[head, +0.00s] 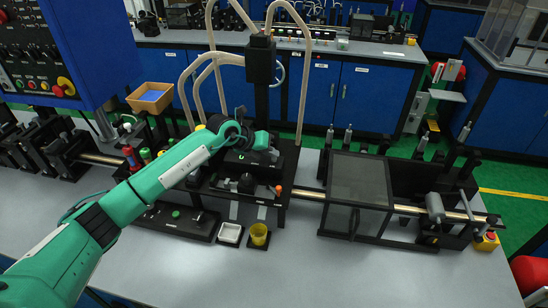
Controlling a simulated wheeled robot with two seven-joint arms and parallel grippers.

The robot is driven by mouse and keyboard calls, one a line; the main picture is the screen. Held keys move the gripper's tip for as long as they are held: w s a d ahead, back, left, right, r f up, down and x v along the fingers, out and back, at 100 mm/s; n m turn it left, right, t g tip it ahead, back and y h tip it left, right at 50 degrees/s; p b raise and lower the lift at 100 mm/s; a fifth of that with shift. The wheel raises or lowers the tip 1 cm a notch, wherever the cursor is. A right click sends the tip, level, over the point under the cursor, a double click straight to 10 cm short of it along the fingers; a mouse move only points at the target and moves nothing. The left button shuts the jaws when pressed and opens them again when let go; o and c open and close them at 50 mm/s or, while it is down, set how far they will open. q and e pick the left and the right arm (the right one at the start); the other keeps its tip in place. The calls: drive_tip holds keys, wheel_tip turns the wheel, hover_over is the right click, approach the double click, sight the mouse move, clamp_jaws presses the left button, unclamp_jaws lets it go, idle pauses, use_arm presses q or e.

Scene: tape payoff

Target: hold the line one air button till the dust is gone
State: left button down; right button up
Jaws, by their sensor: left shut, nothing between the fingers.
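My left arm reaches in from the lower left to the black machine in the middle. My left gripper (272,154) is shut and empty at that machine's upper part, close over or against a black block with a small green mark (241,155); contact cannot be made out. A low black control box (180,222) with a green button (176,214) lies in front of the machine, left of centre. I cannot tell which control is the line one air button; my wrist and gripper may cover it. No dust can be made out at this size. My right gripper is not in view.
A mesh guard box (358,181) and a yellow box with a red stop button (487,240) are to the right. The front of the grey table (300,280) is clear.

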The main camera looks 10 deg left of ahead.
use_arm(q)
drive_tip(key=shift+r, duration=0.65)
drive_tip(key=shift+r+p, duration=0.1)
drive_tip(key=shift+p, duration=0.2)
wheel_tip(320, 180, up, 5)
drive_tip(key=shift+f+p, duration=0.1)
drive_tip(key=shift+p, duration=1.15)
